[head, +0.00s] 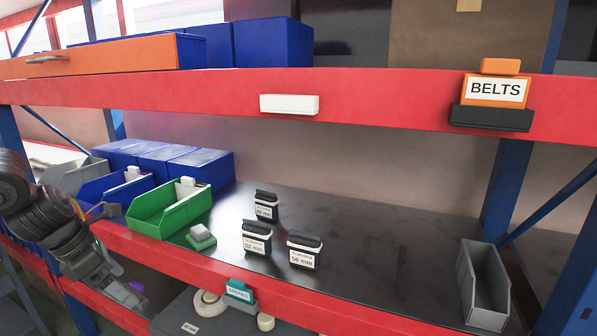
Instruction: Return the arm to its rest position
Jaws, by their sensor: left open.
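My left arm comes in at the left edge, and its grey gripper (118,284) hangs low in front of the red shelf beam (190,279). The gripper is open and I see nothing held in it. It is left of and below the green bin (160,222), apart from the shelf's labelled blocks. My right gripper is not in view.
Labelled black-and-white blocks (257,240) stand on the dark shelf (350,235). A grey bin (484,285) stands at the right, blue bins (115,187) at the left. An orange BELTS label (495,91) sits on the upper beam (390,97). The middle-right shelf is clear.

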